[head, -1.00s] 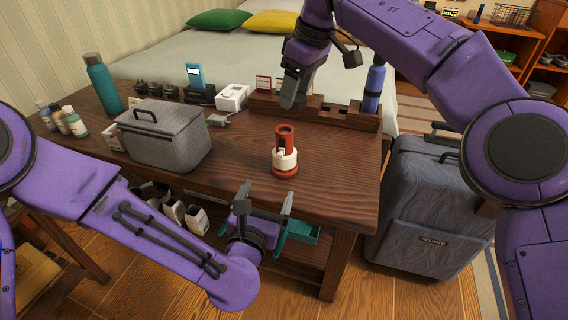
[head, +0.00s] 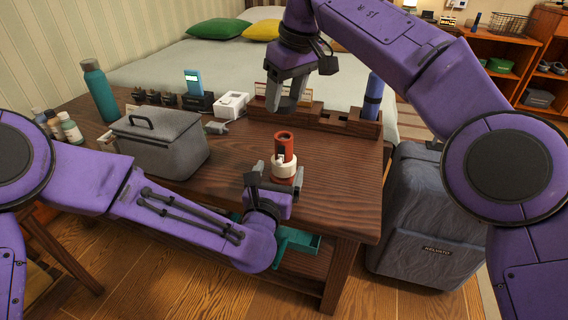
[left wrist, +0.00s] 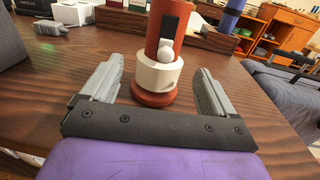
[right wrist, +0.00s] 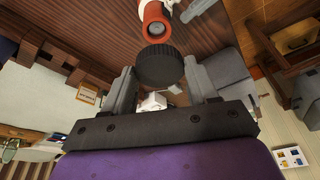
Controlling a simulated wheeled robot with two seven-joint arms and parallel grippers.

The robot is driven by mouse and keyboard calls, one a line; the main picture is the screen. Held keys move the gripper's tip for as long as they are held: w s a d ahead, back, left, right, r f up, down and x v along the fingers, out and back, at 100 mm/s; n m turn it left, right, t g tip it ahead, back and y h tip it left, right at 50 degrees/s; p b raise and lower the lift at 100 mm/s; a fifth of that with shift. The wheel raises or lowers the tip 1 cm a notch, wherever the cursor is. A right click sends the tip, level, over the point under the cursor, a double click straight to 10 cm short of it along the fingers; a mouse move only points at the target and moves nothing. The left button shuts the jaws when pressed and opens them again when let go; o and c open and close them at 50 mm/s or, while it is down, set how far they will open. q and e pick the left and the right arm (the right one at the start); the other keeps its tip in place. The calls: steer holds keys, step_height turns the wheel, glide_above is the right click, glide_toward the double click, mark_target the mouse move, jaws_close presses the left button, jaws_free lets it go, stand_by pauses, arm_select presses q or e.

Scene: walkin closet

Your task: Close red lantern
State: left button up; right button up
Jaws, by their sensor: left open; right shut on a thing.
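The red lantern (head: 284,146) stands upright near the table's front right, with a red tube, white collar and red base. Its tube, dark slot and white knob show in the left wrist view (left wrist: 157,72). Its open top shows in the right wrist view (right wrist: 154,22). My left gripper (head: 272,182) is open at the lantern's near side, one finger to each side; contact is not visible. My right gripper (head: 285,103) is above and behind the lantern, shut on a dark ribbed round cap (right wrist: 160,66). The cap is apart from the lantern and hard to see in the head view.
A grey lidded box (head: 160,145) stands left of the lantern. A wooden rack (head: 318,119) with a blue bottle (head: 374,92) runs along the table's back. A grey suitcase (head: 425,220) stands right of the table. The tabletop right of the lantern is clear.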

arm_select(q)
steer(key=shift+x, duration=2.35)
steer(key=c, duration=1.5)
arm_select(e)
glide_above(283, 138)
steer(key=shift+s+d+f, duration=0.15)
steer(key=shift+f, duration=1.1)
steer(key=shift+s+d+f, duration=0.1)
steer(key=shift+s+f, duration=0.05)
steer(key=shift+f, duration=1.05)
steer(key=shift+f, duration=0.9)
steer(key=shift+f, duration=0.55)
arm_select(q)
jaws_close()
arm_select(e)
steer(key=m, duration=0.3)
steer(key=shift+h, duration=0.4)
